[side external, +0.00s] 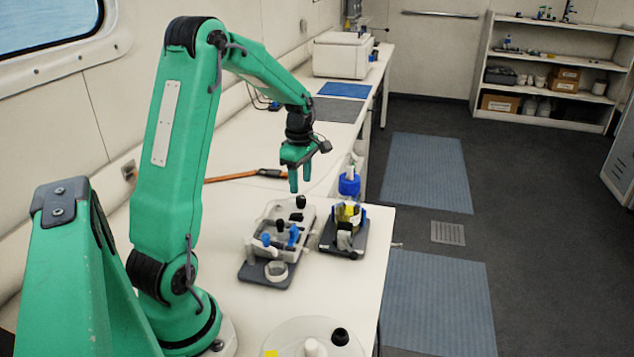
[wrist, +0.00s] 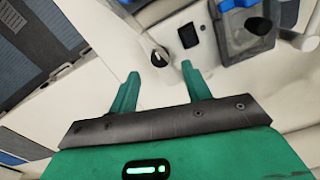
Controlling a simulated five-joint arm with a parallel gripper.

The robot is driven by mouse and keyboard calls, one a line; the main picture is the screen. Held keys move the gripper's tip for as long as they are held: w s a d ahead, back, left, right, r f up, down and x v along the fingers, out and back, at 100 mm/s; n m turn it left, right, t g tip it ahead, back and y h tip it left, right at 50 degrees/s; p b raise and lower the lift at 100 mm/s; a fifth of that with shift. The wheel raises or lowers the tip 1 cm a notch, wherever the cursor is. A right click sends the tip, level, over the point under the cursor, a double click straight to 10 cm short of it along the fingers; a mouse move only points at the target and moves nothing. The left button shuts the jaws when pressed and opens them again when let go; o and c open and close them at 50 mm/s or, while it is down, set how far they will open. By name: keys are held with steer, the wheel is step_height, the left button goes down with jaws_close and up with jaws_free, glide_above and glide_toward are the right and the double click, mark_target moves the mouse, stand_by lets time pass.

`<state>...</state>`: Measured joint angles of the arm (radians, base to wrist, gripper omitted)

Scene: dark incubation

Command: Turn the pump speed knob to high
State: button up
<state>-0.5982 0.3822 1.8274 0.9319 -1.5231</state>
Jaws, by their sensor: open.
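The pump speed knob (wrist: 159,58) is small and black with a white pointer mark, on a pale panel in the wrist view. In the side view the black knob (side external: 300,202) stands at the far end of the pale pump unit (side external: 262,246). My gripper (side external: 299,181) is above the knob, pointing down. In the wrist view my gripper (wrist: 160,73) is open, with a green finger to each side of the knob and nothing held. The fingers look apart from the knob. I cannot tell which setting the pointer marks.
A small dark display (wrist: 188,36) sits beside the knob. A dark stand with yellow and blue parts (side external: 345,229) is right of the unit, with a blue-capped bottle (side external: 349,184) behind. A round pale plate (side external: 290,338) lies in front. Free bench lies between the plate and unit.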

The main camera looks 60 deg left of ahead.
mark_target(301, 197)
steer(key=shift+f, duration=2.4)
steer(key=c, duration=1)
